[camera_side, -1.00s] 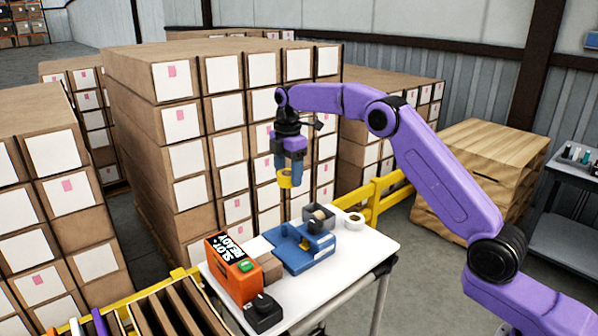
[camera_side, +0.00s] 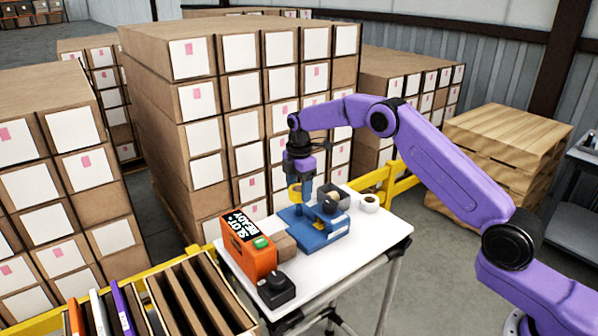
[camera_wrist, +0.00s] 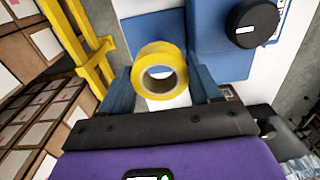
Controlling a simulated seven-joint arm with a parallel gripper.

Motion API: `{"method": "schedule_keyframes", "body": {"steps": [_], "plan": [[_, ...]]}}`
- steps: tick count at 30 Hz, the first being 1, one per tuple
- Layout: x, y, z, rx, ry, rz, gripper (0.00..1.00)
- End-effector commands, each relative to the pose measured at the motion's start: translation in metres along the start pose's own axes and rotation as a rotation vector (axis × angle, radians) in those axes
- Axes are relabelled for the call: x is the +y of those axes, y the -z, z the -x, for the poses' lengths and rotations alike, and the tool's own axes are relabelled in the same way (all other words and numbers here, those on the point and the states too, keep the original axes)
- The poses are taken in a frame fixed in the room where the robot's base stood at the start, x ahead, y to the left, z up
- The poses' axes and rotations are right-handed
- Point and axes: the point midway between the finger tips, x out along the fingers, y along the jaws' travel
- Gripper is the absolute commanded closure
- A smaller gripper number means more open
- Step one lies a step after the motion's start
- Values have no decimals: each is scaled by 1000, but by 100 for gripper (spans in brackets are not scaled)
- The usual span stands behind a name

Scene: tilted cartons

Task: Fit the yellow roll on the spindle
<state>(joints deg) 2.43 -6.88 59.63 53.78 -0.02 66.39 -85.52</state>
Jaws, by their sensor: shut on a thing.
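My gripper (camera_side: 301,191) is shut on the yellow roll (camera_side: 294,192). In the wrist view the yellow roll (camera_wrist: 160,70) sits between the two blue fingers (camera_wrist: 205,82), its open core facing the camera. In the side view the roll is just above the back left part of the blue dispenser (camera_side: 325,236), on the white table. I cannot tell if it touches the dispenser. A dark round part (camera_side: 329,205) sits on the dispenser's upper right; it shows in the wrist view as a black disc (camera_wrist: 252,23). I cannot make out the spindle clearly.
An orange box (camera_side: 247,243) reading "SLOT READY" and a small brown carton (camera_side: 284,246) stand left of the dispenser. A grey bin (camera_side: 337,196) and a white roll (camera_side: 370,203) are at the right. A yellow rail (camera_side: 378,182) runs behind the table.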

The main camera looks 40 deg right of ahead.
Motion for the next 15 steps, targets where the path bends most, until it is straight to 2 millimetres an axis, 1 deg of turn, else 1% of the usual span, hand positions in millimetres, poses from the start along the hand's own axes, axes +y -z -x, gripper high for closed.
{"method": "schedule_keyframes", "body": {"steps": [1,3,15], "plan": [[0,0,-7,0,1,0,64],[0,0,-12,0,0,0,64],[0,0,-25,0,0,0,64]]}}
